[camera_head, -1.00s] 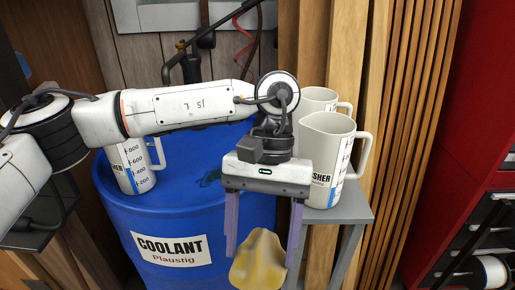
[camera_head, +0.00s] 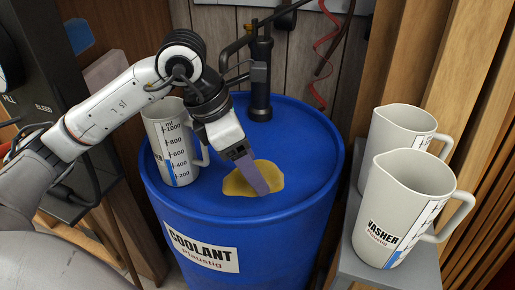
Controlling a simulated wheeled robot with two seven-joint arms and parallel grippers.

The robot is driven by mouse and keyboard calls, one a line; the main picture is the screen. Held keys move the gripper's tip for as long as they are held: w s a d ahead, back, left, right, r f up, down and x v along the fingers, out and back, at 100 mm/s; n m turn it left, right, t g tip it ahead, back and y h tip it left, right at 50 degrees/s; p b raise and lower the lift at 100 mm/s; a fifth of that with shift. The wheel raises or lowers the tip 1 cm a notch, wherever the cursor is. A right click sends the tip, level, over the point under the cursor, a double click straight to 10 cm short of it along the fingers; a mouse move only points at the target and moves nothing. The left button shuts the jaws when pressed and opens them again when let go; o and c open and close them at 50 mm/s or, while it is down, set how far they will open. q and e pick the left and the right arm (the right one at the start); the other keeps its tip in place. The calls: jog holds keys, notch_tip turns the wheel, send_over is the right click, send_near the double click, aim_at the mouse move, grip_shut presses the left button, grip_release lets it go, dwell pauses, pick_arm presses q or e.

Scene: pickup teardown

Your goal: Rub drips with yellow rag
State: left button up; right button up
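The yellow rag (camera_head: 240,184) lies flat against the top of the blue coolant drum (camera_head: 235,208). My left gripper (camera_head: 262,189) reaches down from the upper left with its purple fingers on the rag. The fingers are seen side on, one behind the other, and the rag is held at their tips. No drips show on the bare parts of the lid; whatever is under the rag is hidden. My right gripper is not in view.
A graduated jug (camera_head: 176,150) stands on the drum's left side, close to my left wrist. A black hand pump (camera_head: 260,75) rises at the back of the lid. Two washer jugs, one in front (camera_head: 400,205) and one behind (camera_head: 395,135), stand on a grey stand (camera_head: 352,262) at right.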

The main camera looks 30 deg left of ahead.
pick_arm(q)
jog(key=shift+w+a+r+n, duration=0.1)
jog(key=shift+a+r+n, duration=0.05)
jog(key=shift+a+n, duration=0.3)
jog(key=shift+w+a, duration=0.1)
jog(key=shift+n, duration=0.25)
jog(key=shift+f+b, duration=0.6)
jog(key=shift+f, duration=0.05)
notch_tip(320, 180, down, 4)
jog(key=b, duration=0.3)
jog(key=shift+f, duration=0.25)
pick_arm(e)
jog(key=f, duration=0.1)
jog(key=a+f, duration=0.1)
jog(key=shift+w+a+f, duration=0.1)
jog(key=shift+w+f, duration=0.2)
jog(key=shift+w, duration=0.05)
pick_arm(q)
jog(key=shift+f, duration=0.1)
jog(key=shift+f, duration=0.15)
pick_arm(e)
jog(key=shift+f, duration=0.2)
